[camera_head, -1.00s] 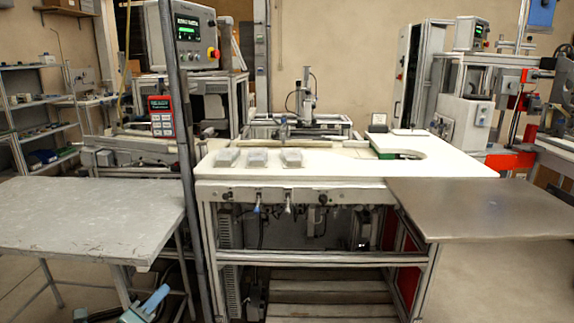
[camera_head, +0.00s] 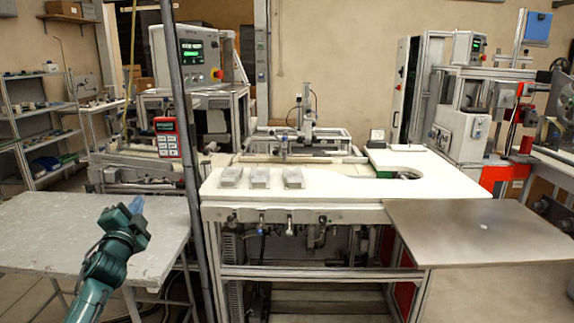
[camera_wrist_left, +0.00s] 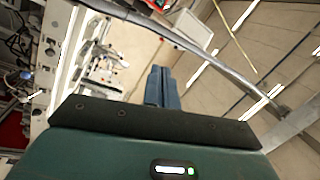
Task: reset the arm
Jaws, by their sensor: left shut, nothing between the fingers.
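My left gripper (camera_head: 136,206) is raised above the grey table at the left in the head view. Its arm comes up from the bottom left edge. In the left wrist view its two blue fingers (camera_wrist_left: 162,88) lie side by side, shut, with nothing between them. My right gripper does not show in either view.
The grey table (camera_head: 50,235) has a bare top. A dark upright post (camera_head: 183,130) stands between it and the white workbench (camera_head: 330,184), which bears several small clear-topped trays (camera_head: 260,177). A bare metal side table (camera_head: 480,232) is at the right.

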